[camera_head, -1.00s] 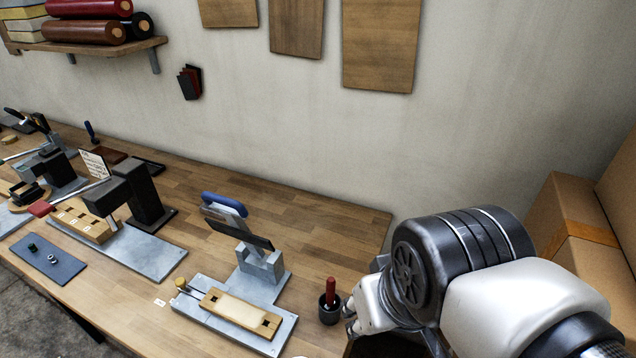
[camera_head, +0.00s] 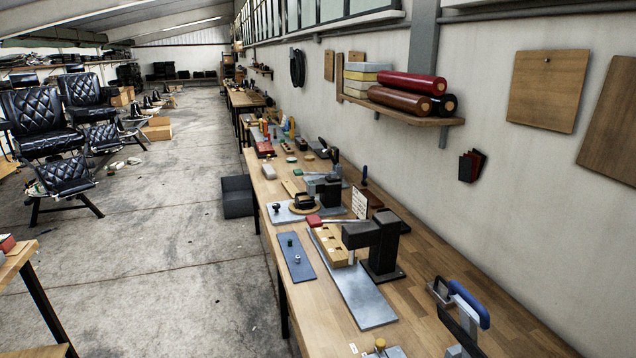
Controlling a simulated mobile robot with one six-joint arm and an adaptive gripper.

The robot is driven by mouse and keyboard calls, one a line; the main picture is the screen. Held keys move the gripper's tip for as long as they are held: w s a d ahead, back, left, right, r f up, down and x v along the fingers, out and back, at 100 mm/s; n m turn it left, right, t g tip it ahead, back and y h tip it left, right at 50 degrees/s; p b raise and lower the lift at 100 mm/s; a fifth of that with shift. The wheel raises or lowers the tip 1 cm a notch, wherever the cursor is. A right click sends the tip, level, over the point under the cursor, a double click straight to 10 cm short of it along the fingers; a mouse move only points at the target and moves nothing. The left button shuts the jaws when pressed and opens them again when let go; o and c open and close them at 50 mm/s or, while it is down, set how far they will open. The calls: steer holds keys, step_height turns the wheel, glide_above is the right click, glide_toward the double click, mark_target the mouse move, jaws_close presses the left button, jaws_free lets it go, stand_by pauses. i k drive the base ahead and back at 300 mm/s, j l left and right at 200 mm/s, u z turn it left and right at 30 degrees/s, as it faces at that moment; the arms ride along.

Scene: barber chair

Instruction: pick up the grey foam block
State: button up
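I cannot tell for sure which thing is the grey foam block. A stack of pale grey and yellow slabs (camera_head: 362,76) sits on the wall shelf, left of the rolls. A small pale block (camera_head: 268,172) lies on the workbench near its left edge. A large dark grey block (camera_head: 237,196) stands on the floor against the bench's left side; its material cannot be told. My gripper is not in view, so its position and state do not show.
The workbench (camera_head: 440,262) runs along the right wall with presses, clamps and a blue mat (camera_head: 296,257). The shelf (camera_head: 410,115) also carries red and brown rolls (camera_head: 414,83). Black padded chairs (camera_head: 35,120) stand at the left. The concrete floor (camera_head: 180,260) between is mostly clear.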

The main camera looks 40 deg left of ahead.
mark_target(269, 173)
steer(key=u, duration=1.6)
steer(key=i+j+u, duration=0.25)
steer(key=i+j, duration=0.5)
steer(key=i+j+u, duration=0.25)
steer(key=i+j, duration=0.35)
steer(key=i, duration=0.15)
steer(key=i+z, duration=0.3)
steer(key=i, duration=2.7)
steer(key=i+j+z, duration=0.1)
steer(key=i, duration=0.9)
steer(key=i+l+z, duration=0.15)
steer(key=i+z, duration=0.7)
steer(key=i+j+z, duration=0.15)
steer(key=i+z, duration=0.25)
steer(key=i, duration=0.1)
